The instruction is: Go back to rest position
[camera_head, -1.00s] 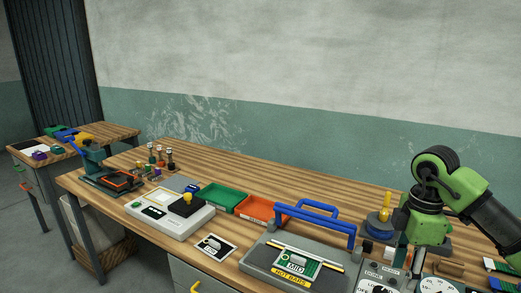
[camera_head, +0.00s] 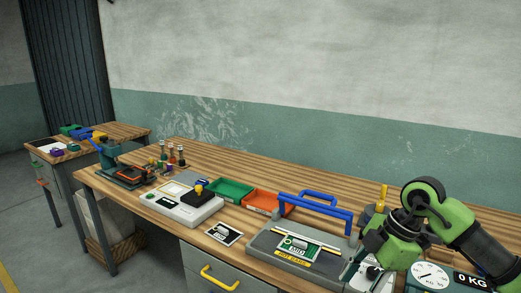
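My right arm comes in from the right, green and black, above the right end of the workbench (camera_head: 330,180). Its gripper end (camera_head: 376,245) hangs beside the grey heat sealer (camera_head: 262,246) with blue handles. The fingers are too dark and small, and partly hidden by the arm, to tell whether they are open or shut. I see no object held in it. My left gripper is not in view.
A dial scale (camera_head: 432,275) reading 0 KG stands below the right arm. A green tray (camera_head: 232,190), an orange tray (camera_head: 265,202) and a white device (camera_head: 180,210) stand further left. The back strip of the bench is clear. A second table (camera_head: 120,130) stands far left.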

